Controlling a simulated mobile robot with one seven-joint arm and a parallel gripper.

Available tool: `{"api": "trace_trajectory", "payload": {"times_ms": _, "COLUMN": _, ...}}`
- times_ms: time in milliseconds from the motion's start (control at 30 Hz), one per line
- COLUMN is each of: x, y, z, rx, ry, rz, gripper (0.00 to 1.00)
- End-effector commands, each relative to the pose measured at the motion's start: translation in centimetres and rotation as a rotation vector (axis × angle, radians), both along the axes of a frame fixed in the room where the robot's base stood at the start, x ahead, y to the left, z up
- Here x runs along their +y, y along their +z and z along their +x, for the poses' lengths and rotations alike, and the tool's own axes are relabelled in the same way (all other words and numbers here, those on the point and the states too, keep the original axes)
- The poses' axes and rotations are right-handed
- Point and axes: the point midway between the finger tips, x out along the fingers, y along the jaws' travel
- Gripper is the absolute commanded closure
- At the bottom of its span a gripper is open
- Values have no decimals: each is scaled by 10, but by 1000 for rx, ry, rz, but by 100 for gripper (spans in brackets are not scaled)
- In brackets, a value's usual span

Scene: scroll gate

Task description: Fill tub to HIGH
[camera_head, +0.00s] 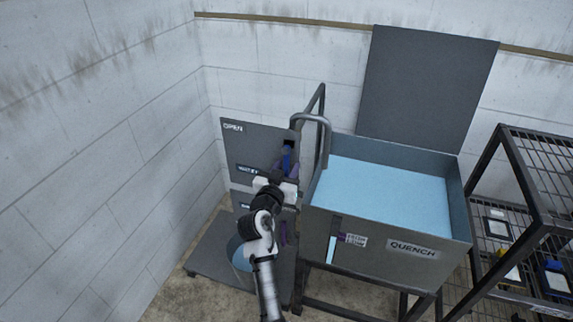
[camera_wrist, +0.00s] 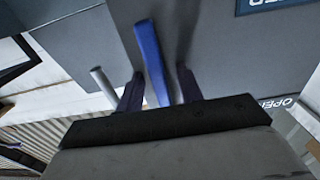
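The grey tub (camera_head: 385,262), marked QUENCH, holds light blue water (camera_head: 385,192). A narrow sight gauge (camera_head: 332,249) on its front is light blue in its lower part and dark above; the small labels beside it are too small to read. A bent grey spout (camera_head: 325,135) stands at the tub's left edge. A blue lever (camera_head: 287,160) sits on the grey panel (camera_head: 235,143) marked OPEN. My gripper (camera_wrist: 160,74) is at this panel. In the wrist view the blue lever (camera_wrist: 150,52) stands between the dark fingers, with gaps on both sides.
A lower panel with a purple handle (camera_head: 283,232) and a round container of blue liquid (camera_head: 239,262) are below my arm. The tub's raised grey lid (camera_head: 425,85) stands behind it. A wire-mesh rack (camera_head: 540,170) is close on the right. A block wall (camera_head: 100,150) bounds the left.

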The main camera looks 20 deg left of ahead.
Motion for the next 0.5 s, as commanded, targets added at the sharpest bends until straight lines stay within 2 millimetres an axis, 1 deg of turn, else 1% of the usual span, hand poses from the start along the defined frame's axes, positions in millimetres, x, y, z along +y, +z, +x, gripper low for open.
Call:
{"api": "trace_trajectory", "payload": {"times_ms": 267, "x": 0, "y": 0, "z": 2, "rx": 0, "ry": 0, "rz": 0, "gripper": 64}}
{"api": "trace_trajectory", "payload": {"times_ms": 367, "x": 0, "y": 0, "z": 2, "rx": 0, "ry": 0, "rz": 0, "gripper": 74}}
{"api": "trace_trajectory", "payload": {"times_ms": 500, "x": 0, "y": 0, "z": 2, "rx": 0, "ry": 1, "rz": 0, "gripper": 92}}
